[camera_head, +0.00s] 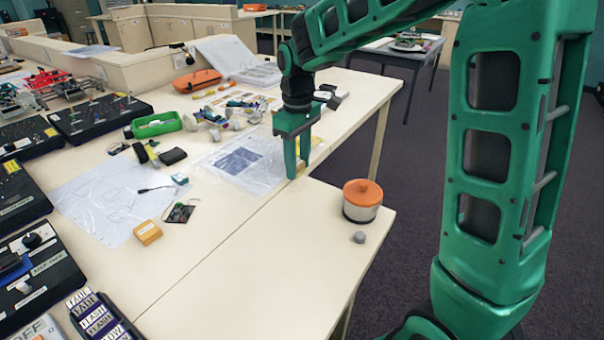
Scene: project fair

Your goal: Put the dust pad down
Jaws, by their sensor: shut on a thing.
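My gripper (298,162) points down over the long cream table (222,262), near its right edge. It is shut on a yellowish thing, which I take to be the dust pad (301,168). Only a little of the pad shows; the green fingers hide most of it. The pad is close to the tabletop, and I cannot tell whether it touches it.
A jar with an orange lid (362,200) and a small grey knob (359,237) stand right of my gripper. Clear plastic-covered sheets (240,160) and an orange-yellow block (148,232) lie left. Black control boxes (38,262) line the left.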

